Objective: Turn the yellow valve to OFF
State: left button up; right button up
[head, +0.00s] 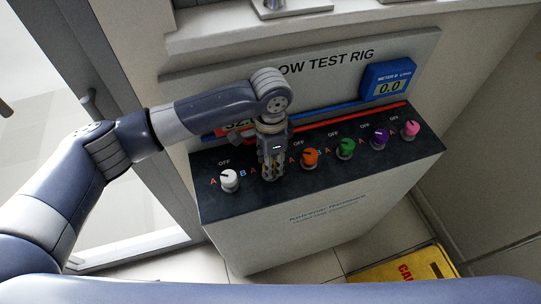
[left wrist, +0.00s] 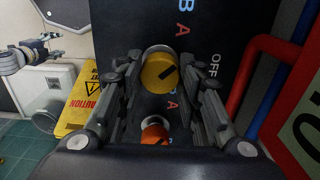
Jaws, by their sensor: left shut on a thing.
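The yellow valve (left wrist: 155,76) is a round knob with a black pointer mark. In the left wrist view it sits between the fingers of my left gripper (left wrist: 160,85), which is shut on it. The mark slants up and right, roughly between the A above the knob and the OFF label (left wrist: 214,65) to its right. In the head view my left gripper (head: 270,173) points down onto the panel and hides most of the yellow valve and its labels. My right gripper (left wrist: 50,45) seems to show at the upper left of the left wrist view, too small to read its fingers.
A white knob (head: 229,180) stands left of the gripper; orange (head: 309,157), green (head: 345,148), purple (head: 380,139) and pink (head: 410,129) knobs stand right. Red and blue pipes run behind. A yellow caution sign (head: 415,268) lies on the floor.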

pick_arm(q)
jog(key=m+p, duration=0.2)
jog(key=m, duration=0.2)
jog(key=shift+r+m+p, duration=0.15)
jog(key=shift+m+p, duration=0.15)
jog(key=shift+p, duration=0.1)
jog(key=shift+m+p, duration=0.7)
jog(key=shift+m, duration=1.3)
jog(key=o, duration=1.1)
notch_tip(320, 180, up, 12)
jog(key=shift+f, duration=0.1)
